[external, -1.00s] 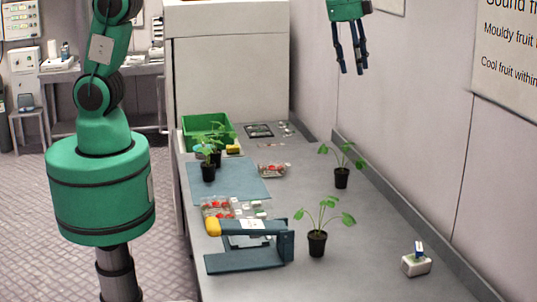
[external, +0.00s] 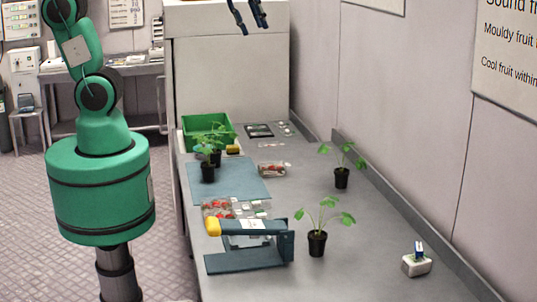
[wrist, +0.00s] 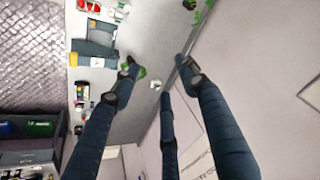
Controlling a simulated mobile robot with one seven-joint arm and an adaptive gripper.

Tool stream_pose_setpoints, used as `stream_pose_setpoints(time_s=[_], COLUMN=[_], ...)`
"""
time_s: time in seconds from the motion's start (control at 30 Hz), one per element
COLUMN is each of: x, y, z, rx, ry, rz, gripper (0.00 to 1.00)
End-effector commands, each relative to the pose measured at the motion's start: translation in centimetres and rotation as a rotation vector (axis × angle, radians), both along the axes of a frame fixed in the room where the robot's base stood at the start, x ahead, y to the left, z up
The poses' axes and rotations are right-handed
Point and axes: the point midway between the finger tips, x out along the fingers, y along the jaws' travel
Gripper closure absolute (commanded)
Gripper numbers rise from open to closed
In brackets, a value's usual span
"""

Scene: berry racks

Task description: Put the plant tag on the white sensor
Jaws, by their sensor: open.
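The white sensor (external: 416,264) is a small white block on the grey bench at the front right. My gripper (external: 254,28) is open and empty, high above the bench at the top of the external view. In the wrist view its spread fingers (wrist: 158,78) frame a small white thing on the bench, likely the sensor.
Two potted seedlings (external: 317,243) (external: 342,178) stand right of centre. A dark blue stand (external: 245,262) with a yellow end is at the front left. Berry punnets (external: 216,209), a blue mat (external: 251,186) and a green crate (external: 205,120) lie beyond. The bench around the sensor is clear.

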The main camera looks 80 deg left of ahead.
Motion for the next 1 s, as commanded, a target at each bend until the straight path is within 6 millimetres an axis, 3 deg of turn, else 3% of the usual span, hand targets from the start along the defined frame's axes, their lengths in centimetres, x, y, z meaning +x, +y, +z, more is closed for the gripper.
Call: stream_pose_setpoints(time_s=[0.1, 0.5, 0.7, 1.0], x=[-3.4, -13.0, -15.8, -16.7], y=[1.5, 5.0, 5.8, 6.0], z=[-0.1, -2.8, -4.2, -4.7], rx=[-0.025, -0.112, -0.141, -0.152], ry=[-0.020, -0.081, -0.100, -0.106], rz=[0.079, 0.331, 0.412, 0.438], gripper=[0.56, 0.56, 0.56, 0.56])
